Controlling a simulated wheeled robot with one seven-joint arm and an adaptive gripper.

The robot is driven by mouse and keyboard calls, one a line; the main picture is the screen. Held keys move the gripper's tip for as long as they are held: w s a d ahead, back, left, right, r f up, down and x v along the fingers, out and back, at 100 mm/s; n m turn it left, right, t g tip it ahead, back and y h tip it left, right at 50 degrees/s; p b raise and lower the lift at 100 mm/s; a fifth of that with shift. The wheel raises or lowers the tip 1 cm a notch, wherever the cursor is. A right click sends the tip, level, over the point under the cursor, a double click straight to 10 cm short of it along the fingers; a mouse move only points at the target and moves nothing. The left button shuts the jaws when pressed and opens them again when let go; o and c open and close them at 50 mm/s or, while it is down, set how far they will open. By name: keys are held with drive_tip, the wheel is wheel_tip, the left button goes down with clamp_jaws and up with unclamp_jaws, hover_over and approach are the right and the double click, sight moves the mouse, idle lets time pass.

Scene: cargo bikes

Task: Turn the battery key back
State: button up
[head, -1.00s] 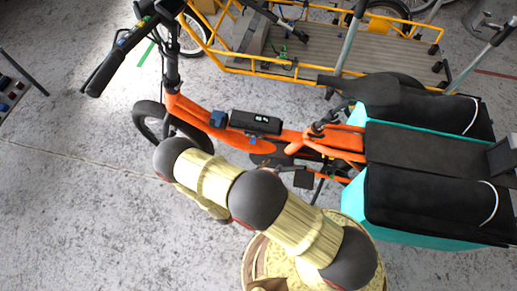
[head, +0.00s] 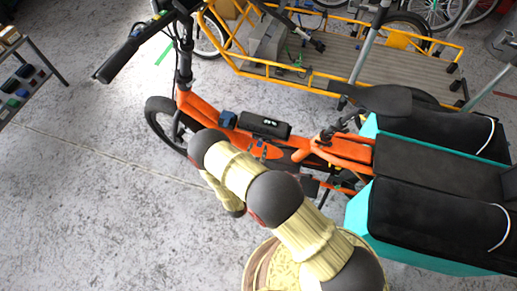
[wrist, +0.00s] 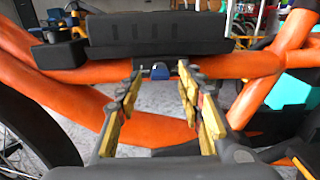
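The orange cargo bike's black battery (head: 265,124) lies on its orange down tube (head: 200,106). In the wrist view the battery (wrist: 160,35) spans the top centre. Just below it a small blue key (wrist: 160,71) sits in a dark lock on the tube. My gripper (wrist: 160,72) is open, its black and yellow fingers on either side of the key in the picture. A gap shows between each finger and the key; I cannot tell the remaining depth. The key's exact angle is too small to judge. In the head view my own arm hides the gripper.
Teal panniers (head: 362,214) with black covers are at right. A yellow cargo bike (head: 290,82) stands behind. A stand with trays (head: 24,80) is at far left. Floor at left is clear.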

drive_tip(key=shift+x, duration=0.9)
drive_tip(key=shift+c, duration=1.3)
clamp_jaws()
